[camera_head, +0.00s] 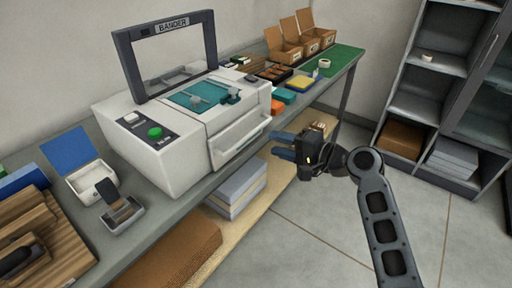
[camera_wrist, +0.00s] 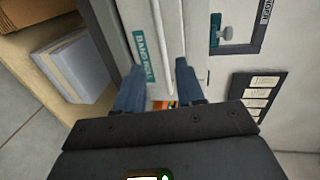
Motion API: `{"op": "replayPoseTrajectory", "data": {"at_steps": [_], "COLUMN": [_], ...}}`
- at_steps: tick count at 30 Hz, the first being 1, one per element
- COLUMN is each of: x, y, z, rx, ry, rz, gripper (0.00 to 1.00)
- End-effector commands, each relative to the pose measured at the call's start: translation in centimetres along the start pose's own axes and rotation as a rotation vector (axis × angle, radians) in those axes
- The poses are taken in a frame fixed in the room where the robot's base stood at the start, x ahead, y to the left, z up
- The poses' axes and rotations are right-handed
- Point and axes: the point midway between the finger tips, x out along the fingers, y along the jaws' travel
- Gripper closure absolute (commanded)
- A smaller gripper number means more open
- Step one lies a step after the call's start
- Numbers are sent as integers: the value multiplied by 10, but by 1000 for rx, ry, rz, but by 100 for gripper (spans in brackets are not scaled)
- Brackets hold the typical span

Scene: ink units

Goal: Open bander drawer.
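The bander (camera_head: 165,135) is a white machine on the bench, with a green button and a dark frame labelled BANDER. Its drawer (camera_head: 225,152) is on the front and looks shut or nearly so; a long pale bar handle (camera_head: 243,131) crosses it. In the wrist view the handle (camera_wrist: 169,35) runs up the picture beside a teal label, BAND ROLL (camera_wrist: 146,60). My gripper (camera_head: 281,145) is to the right of the drawer front, its blue fingers pointing towards it. In the wrist view my gripper (camera_wrist: 161,72) is open, its fingers apart on either side of the handle's line. Contact is not visible.
Grey stacked packs (camera_head: 237,185) lie on the shelf below the bench (camera_head: 150,215). Small boxes, a green mat (camera_head: 340,60) and open cartons (camera_head: 290,45) stand on the bench beyond the bander. A shelf unit (camera_head: 415,105) stands right; the floor (camera_head: 320,225) between is open.

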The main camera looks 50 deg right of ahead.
Motion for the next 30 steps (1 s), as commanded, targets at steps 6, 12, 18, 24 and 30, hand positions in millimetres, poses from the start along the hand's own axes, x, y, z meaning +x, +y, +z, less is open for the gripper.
{"op": "replayPoseTrajectory", "data": {"at_steps": [6,12,18,24,30], "x": [17,48,71,79,78], "y": [-5,-4,-4,-3,-3], "z": [-2,-2,-2,-2,-2], "rx": [9,8,8,7,7], "ry": [-7,-6,-5,-4,-4], "rz": [-7,-6,-5,-6,-5], "gripper": [62,62,62,62,63]}}
